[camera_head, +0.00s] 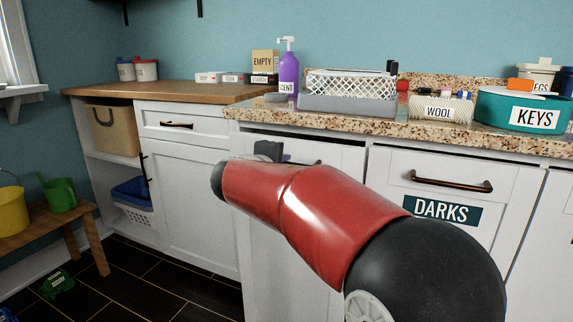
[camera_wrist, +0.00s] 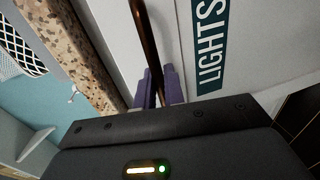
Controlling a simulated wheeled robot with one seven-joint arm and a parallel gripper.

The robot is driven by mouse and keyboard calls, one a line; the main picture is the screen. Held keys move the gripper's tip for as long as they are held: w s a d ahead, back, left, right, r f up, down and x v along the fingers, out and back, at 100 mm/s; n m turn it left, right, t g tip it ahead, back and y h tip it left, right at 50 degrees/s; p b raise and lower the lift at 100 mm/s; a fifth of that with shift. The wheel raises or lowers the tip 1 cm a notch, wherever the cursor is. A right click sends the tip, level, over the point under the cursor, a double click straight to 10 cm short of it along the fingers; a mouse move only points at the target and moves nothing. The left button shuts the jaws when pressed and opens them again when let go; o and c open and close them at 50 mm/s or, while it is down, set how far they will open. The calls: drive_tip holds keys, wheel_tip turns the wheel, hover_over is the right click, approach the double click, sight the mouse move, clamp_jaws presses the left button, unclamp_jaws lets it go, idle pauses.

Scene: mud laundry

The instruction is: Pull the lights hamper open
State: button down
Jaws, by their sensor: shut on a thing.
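The lights hamper (camera_wrist: 262,45) is a white front with a dark "LIGHTS" label, seen close up in the wrist view. Its bronze bar handle (camera_wrist: 145,35) runs down into my gripper (camera_wrist: 158,88), whose purple-grey fingers are shut on it. In the head view my red arm covers most of the lights hamper's front (camera_head: 300,150), and its label is hidden there. My gripper's dark body (camera_head: 268,150) shows near the top of that front, with the fingertips hard to make out. How far the hamper is open cannot be told.
The darks hamper (camera_head: 430,212) is to the right, with its own handle. A granite counter (camera_head: 420,128) overhangs both, holding a white basket (camera_head: 350,100), a wool bin (camera_head: 440,107) and a teal keys bowl (camera_head: 520,110).

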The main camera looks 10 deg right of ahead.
drive_tip(key=f+b+v, duration=0.3)
drive_tip(key=v, duration=1.3)
drive_tip(key=s+f+b+v, duration=0.1)
drive_tip(key=f+b+v, duration=0.2)
drive_tip(key=v, duration=1.3)
drive_tip(key=shift+a+f, duration=0.3)
drive_tip(key=shift+f, duration=0.05)
drive_tip(key=c, duration=1.6)
unclamp_jaws()
drive_tip(key=shift+s+a, duration=0.1)
drive_tip(key=p+v, duration=0.1)
drive_tip(key=v, duration=0.6)
drive_tip(key=shift+s+a, duration=0.15)
drive_tip(key=shift+s, duration=0.15)
